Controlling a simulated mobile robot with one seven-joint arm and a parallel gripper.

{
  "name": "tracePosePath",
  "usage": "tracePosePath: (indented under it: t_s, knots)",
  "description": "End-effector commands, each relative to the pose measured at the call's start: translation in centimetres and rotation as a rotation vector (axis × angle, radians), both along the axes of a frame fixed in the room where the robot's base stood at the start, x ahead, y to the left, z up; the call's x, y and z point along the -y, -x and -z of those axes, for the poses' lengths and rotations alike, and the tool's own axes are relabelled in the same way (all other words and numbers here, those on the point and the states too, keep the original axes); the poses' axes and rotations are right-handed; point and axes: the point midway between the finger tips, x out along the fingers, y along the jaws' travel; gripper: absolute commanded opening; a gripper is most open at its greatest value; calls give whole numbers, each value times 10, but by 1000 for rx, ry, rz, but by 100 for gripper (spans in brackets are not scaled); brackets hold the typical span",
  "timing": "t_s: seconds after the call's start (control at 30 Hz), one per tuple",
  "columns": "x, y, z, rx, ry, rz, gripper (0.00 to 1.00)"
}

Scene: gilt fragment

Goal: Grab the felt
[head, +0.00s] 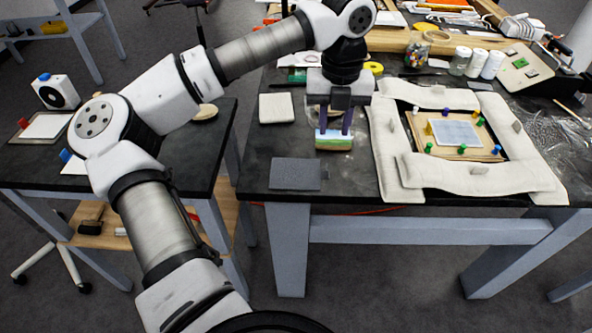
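A flat dark grey pad (296,174), which looks like the felt, lies at the front left of the dark worktable. A pale square pad (276,108) lies farther back; I cannot tell its material for certain. My gripper (334,132) points down to the right of the two pads, its two dark fingers apart. A small block (333,144) with green, yellow and blue bands is directly below the fingertips. The fingertips overlap its top edge in view; whether they touch it is unclear. My gripper is away from the grey pad.
Pale padded strips (476,181) frame a wooden board (482,152) with coloured pegs and a light panel at right. Bare dark tabletop (262,145) lies between the two pads.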

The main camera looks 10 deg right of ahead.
Motion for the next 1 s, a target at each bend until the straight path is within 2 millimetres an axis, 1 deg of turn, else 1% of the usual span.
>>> tracePosePath:
  t_s: [0.1,0.2,0.3,0.57,0.83,0.9,1.0]
  knots:
    - [0,1,24,-4,2,2,29]
    - [0,1,43,-4,3,2,29]
    - [1,0,56,-1,4,2,29]
    - [-1,-1,74,-1,4,1,29]
    - [-5,-4,111,0,4,2,29]
    - [-5,-4,116,0,5,2,29]
    - [-4,-5,118,3,5,2,29]
